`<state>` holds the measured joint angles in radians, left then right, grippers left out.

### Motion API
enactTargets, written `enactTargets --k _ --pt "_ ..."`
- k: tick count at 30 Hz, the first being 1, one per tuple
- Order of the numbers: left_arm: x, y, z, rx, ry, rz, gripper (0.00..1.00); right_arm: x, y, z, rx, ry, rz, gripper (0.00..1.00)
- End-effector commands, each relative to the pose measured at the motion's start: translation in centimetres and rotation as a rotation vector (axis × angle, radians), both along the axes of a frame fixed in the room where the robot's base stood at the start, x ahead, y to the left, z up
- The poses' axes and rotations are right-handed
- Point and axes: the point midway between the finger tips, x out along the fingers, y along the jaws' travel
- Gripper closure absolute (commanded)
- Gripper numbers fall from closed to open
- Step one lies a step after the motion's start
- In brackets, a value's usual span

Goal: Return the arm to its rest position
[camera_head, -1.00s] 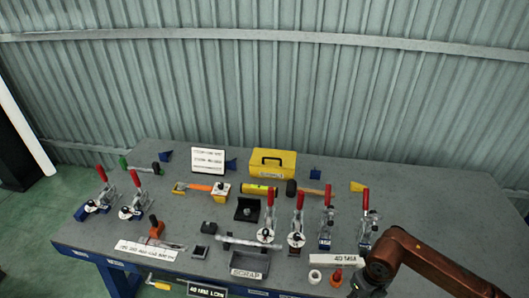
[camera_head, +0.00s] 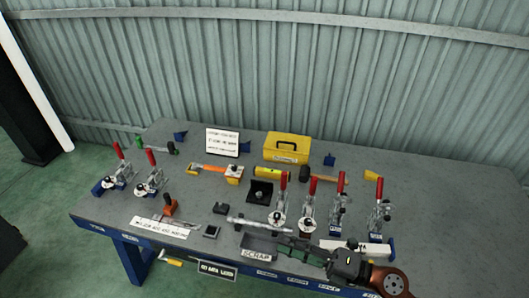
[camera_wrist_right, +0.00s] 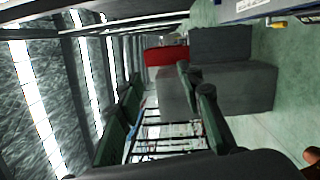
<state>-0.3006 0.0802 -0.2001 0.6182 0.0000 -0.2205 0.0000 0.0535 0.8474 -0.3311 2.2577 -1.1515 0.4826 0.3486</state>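My right arm comes in at the lower right of the head view, with a copper-coloured joint (camera_head: 390,284). Its dark right gripper (camera_head: 290,250) points left along the front edge of the workbench (camera_head: 420,205). It overlaps the scrap bin (camera_head: 258,247) and a white label plate in the picture; whether it touches them I cannot tell. In the right wrist view two dark green fingers (camera_wrist_right: 162,100) stand apart with nothing between them. The right gripper is open and empty. My left gripper is in neither view.
Red-handled toggle clamps (camera_head: 308,205) stand in a row behind my right gripper, with others at the left. The right of the bench is bare. The wrist view shows grey boxes (camera_wrist_right: 235,85) on the floor.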

Motion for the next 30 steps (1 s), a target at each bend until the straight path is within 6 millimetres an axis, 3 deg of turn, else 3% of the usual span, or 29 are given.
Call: enactTargets --k 1,3,6,8,10,14,18,21,24,30 --pt "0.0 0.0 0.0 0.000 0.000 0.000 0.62 1.6 -1.5 2.0 0.133 0.034 -0.096 0.66" --pt "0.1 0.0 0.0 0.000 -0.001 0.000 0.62 4.1 -4.6 4.1 0.302 0.089 -0.241 0.66" --pt "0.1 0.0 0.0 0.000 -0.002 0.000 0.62 7.5 -10.5 4.6 0.513 0.196 -0.468 0.66" --pt "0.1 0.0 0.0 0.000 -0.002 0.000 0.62 9.1 -14.5 3.5 0.620 0.275 -0.610 0.66" --pt "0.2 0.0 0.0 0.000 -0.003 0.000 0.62 10.2 -18.9 1.1 0.723 0.375 -0.768 0.66" --pt "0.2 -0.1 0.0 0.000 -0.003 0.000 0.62 10.2 -25.8 -5.4 0.855 0.576 -1.043 0.66" --pt "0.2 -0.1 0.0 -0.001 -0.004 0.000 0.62 7.3 -30.7 -13.9 0.933 0.821 -1.306 0.66" --pt "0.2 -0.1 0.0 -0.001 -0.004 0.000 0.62 3.9 -32.6 -20.0 0.953 1.008 -1.470 0.66" --pt "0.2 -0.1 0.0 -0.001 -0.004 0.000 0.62 -0.2 -33.2 -25.3 0.946 1.193 -1.606 0.66" --pt "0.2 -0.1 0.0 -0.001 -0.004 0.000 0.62 -7.2 -32.1 -31.8 0.895 1.478 -1.766 0.66"
